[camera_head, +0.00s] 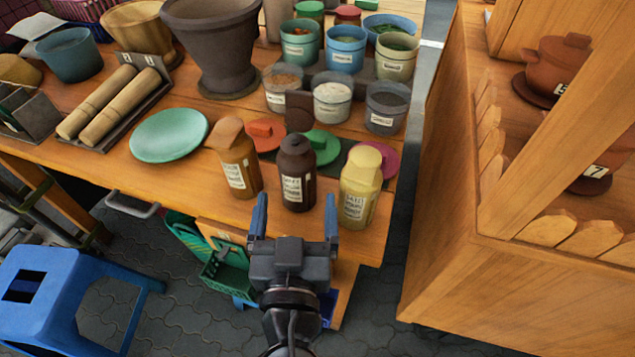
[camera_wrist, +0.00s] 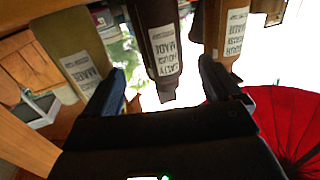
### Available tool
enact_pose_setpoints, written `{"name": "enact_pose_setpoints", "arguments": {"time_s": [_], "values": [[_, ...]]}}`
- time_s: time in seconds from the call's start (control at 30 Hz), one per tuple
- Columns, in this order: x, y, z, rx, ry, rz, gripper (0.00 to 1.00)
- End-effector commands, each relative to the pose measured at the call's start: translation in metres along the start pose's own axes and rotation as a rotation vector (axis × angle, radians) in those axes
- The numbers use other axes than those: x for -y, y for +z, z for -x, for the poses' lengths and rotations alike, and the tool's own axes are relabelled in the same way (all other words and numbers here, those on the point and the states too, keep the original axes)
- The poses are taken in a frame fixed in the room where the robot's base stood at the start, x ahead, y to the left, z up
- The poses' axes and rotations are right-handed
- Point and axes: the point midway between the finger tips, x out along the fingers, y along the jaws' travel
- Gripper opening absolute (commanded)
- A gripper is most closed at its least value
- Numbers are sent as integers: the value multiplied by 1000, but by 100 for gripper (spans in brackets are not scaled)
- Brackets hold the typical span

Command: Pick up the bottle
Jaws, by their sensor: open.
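Three labelled bottles stand upright near the front edge of the wooden table: an orange-brown one (camera_head: 238,165), a dark brown one (camera_head: 298,165) and a yellow one (camera_head: 358,190). My gripper (camera_head: 296,206) is open and empty, in front of the table edge, with its fingers pointing at the dark brown bottle. In the wrist view, which appears upside down, the dark brown bottle (camera_wrist: 153,18) lies ahead between my fingertips (camera_wrist: 161,72). The yellow bottle (camera_wrist: 75,45) is at the left there and the orange-brown one (camera_wrist: 222,30) at the right. No contact is visible.
Behind the bottles are green (camera_head: 320,147) and pink lids and several labelled pots. A teal plate (camera_head: 169,135) lies left, with a large dark pot (camera_head: 214,50) behind. A wooden shelf unit (camera_head: 450,190) stands right, a blue stool (camera_head: 60,290) lower left.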

Motion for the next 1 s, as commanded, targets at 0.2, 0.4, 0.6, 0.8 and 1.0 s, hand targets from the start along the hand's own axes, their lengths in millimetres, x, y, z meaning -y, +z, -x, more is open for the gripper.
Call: {"name": "enact_pose_setpoints", "arguments": {"time_s": [0.2,0.4,0.6,0.8,1.0], "values": [[1,-2,-21,-4,2,1,92],[2,-1,-44,-2,1,1,92],[2,3,-70,-1,1,1,92],[2,4,-77,-1,0,0,92],[2,4,-77,-1,0,0,85]]}}
